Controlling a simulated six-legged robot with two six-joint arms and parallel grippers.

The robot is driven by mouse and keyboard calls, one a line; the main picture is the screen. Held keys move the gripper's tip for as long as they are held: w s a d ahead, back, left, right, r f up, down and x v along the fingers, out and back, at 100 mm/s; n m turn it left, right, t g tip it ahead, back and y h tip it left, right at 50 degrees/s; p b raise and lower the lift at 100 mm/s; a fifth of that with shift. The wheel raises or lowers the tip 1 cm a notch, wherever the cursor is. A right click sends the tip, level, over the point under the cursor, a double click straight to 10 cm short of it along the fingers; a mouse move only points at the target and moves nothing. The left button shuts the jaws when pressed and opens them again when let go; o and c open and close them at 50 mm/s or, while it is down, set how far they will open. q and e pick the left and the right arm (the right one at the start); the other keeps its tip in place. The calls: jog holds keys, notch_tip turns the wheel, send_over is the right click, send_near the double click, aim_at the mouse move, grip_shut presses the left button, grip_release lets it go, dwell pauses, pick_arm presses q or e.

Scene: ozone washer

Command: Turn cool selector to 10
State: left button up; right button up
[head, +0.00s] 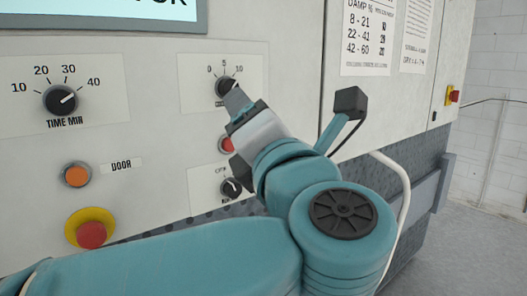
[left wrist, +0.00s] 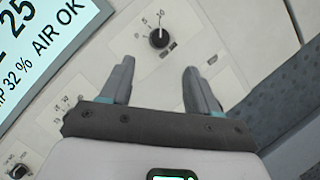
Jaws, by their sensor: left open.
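The cool selector is most likely the small black knob (head: 222,84) on the upper white plate, under a 0, 5, 10 scale. In the head view my left gripper (head: 236,100) is in front of it and covers its lower right part. In the left wrist view the knob (left wrist: 158,39) is whole, and its white mark points up toward the scale, around 5 to 10; the exact reading is too small to tell. My left gripper (left wrist: 158,70) is open and empty. The knob lies beyond the fingertips, roughly centred between them, with no visible contact. My right gripper is not in view.
Left on the panel are the TIME MIN knob (head: 61,100), an orange DOOR button (head: 76,175) and a red emergency button (head: 91,234). Below the selector are a red button (head: 227,144) and another black knob (head: 231,188), close to my arm. A display (head: 100,14) is above.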

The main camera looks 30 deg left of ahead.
pick_arm(q)
jog(key=v, duration=0.5)
jog(key=shift+b, duration=0.4)
